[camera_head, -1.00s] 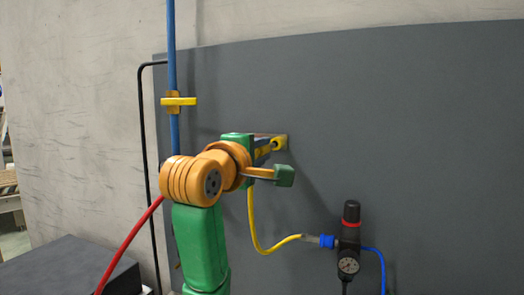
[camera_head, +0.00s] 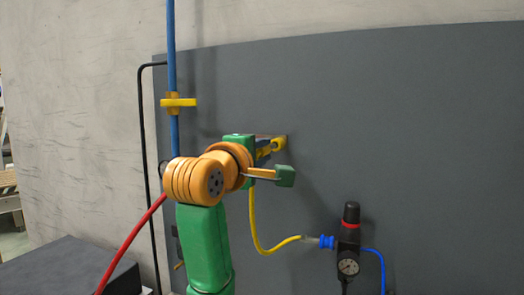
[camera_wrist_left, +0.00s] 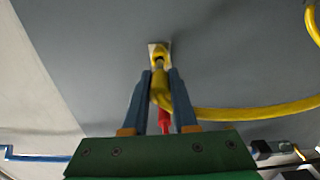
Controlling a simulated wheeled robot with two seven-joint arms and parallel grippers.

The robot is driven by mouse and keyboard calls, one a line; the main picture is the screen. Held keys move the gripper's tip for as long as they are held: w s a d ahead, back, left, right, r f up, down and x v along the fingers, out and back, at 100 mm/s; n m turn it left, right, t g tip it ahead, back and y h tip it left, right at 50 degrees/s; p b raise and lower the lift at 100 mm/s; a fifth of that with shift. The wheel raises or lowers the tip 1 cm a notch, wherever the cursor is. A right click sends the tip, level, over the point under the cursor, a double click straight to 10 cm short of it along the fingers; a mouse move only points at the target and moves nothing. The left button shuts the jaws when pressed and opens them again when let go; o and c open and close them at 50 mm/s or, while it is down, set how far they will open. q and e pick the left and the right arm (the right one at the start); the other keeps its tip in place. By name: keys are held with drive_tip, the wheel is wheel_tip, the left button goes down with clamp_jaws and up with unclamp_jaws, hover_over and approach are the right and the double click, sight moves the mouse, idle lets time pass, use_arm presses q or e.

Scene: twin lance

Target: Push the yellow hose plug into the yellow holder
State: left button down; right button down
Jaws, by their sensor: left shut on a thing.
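My left gripper (camera_head: 265,150) is in front of the grey panel, its fingers pointing at the yellow holder (camera_head: 279,143). In the left wrist view its two blue fingers (camera_wrist_left: 160,90) are shut on the yellow hose plug (camera_wrist_left: 161,84), one on each side. The plug's front end lines up with the holder (camera_wrist_left: 159,50) on its pale plate and appears to meet it. I cannot tell how deep it sits. The yellow hose (camera_head: 254,225) bends away below the gripper. In the head view, the gripper mostly hides the plug. My right gripper is not in view.
A black regulator with a gauge (camera_head: 348,240) is on the panel at lower right, joined to the yellow hose by a blue connector (camera_head: 326,242). A blue pipe (camera_head: 172,50) with a yellow clamp stands at left. A red hose (camera_head: 130,243) runs lower left.

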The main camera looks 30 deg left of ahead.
sight(259, 153)
use_arm(q)
drive_tip(key=shift+p+x, duration=1)
drive_tip(key=shift+x, duration=1)
idle(1.2)
drive_tip(key=shift+c, duration=2.1)
unclamp_jaws()
drive_tip(key=shift+s+f, duration=0.1)
drive_tip(key=shift+s, duration=0.1)
drive_tip(key=b+v, duration=0.4)
drive_tip(key=v, duration=0.2)
drive_tip(key=shift+d, duration=0.1)
drive_tip(key=shift+s+d, duration=0.1)
drive_tip(key=shift+s, duration=0.3)
